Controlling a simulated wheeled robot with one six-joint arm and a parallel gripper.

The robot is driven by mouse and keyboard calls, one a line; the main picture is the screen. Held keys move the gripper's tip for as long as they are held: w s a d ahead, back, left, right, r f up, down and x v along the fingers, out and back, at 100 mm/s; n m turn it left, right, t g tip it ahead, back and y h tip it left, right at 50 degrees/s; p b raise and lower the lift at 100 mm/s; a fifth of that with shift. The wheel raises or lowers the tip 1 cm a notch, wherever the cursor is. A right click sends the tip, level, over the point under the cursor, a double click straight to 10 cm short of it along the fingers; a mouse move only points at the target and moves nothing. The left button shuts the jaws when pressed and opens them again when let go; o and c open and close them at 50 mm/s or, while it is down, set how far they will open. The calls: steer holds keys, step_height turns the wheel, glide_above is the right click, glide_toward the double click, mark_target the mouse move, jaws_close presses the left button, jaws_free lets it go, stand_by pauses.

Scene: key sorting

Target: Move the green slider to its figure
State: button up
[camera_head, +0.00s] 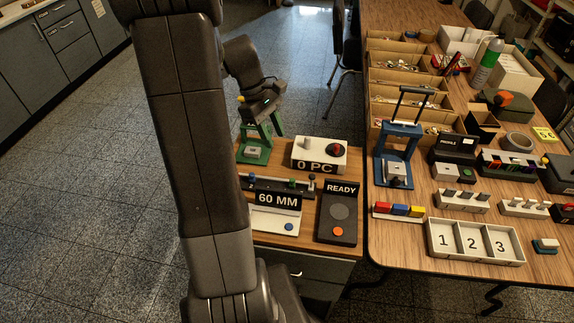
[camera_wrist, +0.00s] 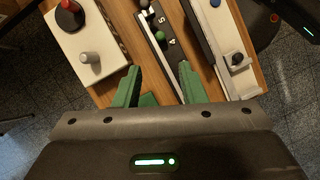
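The green slider (camera_head: 292,182) is a small round knob on a dark rail (camera_head: 270,187) on the small wooden cabinet top. It also shows in the wrist view (camera_wrist: 160,36), with small pale figures along the rail beside it; they look like 4 and 5 but are hard to read. A dark knob sits near it on the rail. A sign reading 60 MM (camera_head: 278,199) stands in front of the rail. My gripper (camera_wrist: 158,80) is open, its two green fingers apart, and the green knob lies ahead of the fingertips, untouched. A green object shows between the finger bases.
A white box reading 0 PC (camera_head: 320,167), with a grey and a red knob, stands behind the rail. A dark READY panel (camera_head: 339,229) is at right. A blue press (camera_head: 396,150) and a numbered tray (camera_head: 475,259) are on the larger table (camera_head: 410,250).

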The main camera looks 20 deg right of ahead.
mark_target(292, 179)
steer(key=b+x, duration=0.1)
steer(key=x, duration=1.2)
steer(key=shift+s+f, duration=0.15)
steer(key=shift+f, duration=0.2)
jaws_close()
